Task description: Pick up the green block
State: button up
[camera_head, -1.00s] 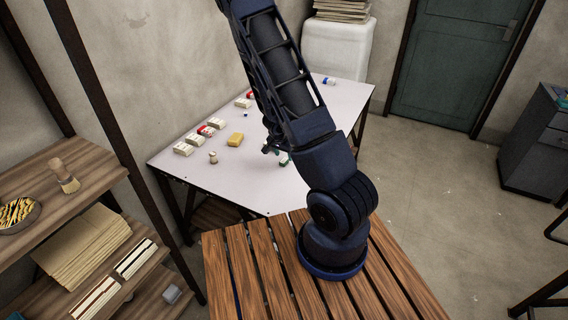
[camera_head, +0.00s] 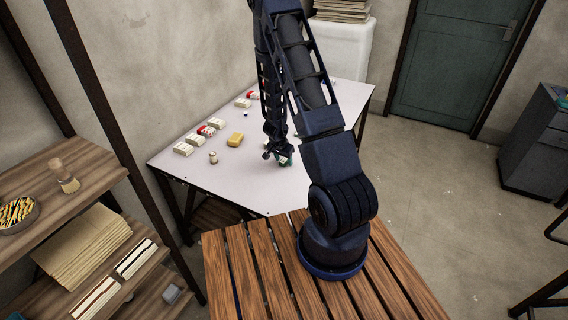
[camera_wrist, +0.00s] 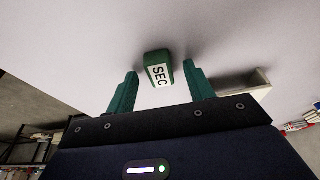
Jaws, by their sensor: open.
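The green block (camera_wrist: 158,69) lies on the white table and shows in the wrist view with a white label reading "SEC". My gripper (camera_wrist: 160,84) is open, with one green finger to each side of the block's near end. The block sits ahead of and between the finger lines, and no contact shows. In the head view my gripper (camera_head: 279,157) is low over the right middle of the white table (camera_head: 225,182). The block is hard to tell apart from the green fingertips there.
A yellow block (camera_head: 235,139) and a small pale bottle (camera_head: 213,157) stand left of my gripper. Several white and red-white boxes (camera_head: 206,130) line the table's wall side. The table's front part is clear.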

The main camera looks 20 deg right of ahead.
aim_at(285, 159)
jog(key=shift+f, duration=0.15)
jog(key=c, duration=1)
jog(key=shift+c, duration=0.2)
jog(key=shift+a+r, duration=0.1)
jog(key=shift+r, duration=1.4)
jog(key=shift+s, duration=0.1)
jog(key=shift+r, duration=0.15)
jog(key=shift+r, duration=1.25)
notch_tip(285, 159, up, 14)
jog(key=shift+r, duration=0.15)
